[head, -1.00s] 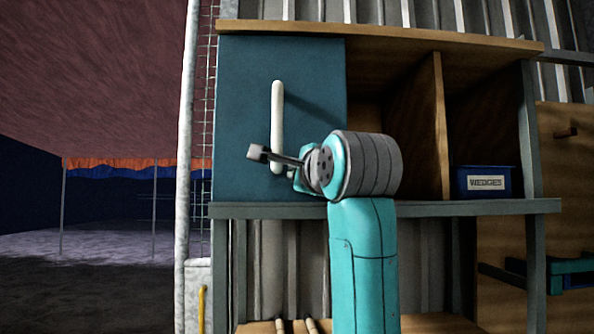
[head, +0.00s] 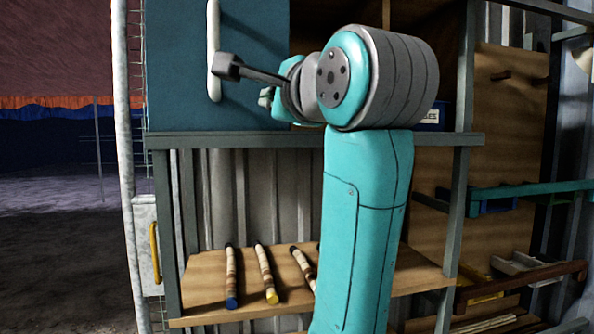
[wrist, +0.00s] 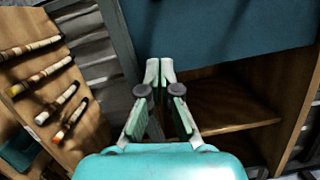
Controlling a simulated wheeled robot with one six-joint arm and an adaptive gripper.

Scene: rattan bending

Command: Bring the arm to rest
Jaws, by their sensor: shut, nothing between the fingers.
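My gripper (wrist: 159,72) is shut and empty in the wrist view, its two fingertips together. In the head view my arm (head: 365,200) rises in front of the shelf unit and bends left at the top. The head view shows my gripper's end only partly, beside the blue door (head: 180,105), and I cannot tell there whether it touches. The door and its white upright handle (head: 213,35) are at the upper left.
Several banded rods lie on a wooden lower shelf (head: 205,290) and also show in the wrist view (wrist: 42,76). A blue bin (head: 432,113) is partly hidden behind my arm. A teal rail (head: 545,190) juts out at right. Open floor (head: 60,260) lies at left.

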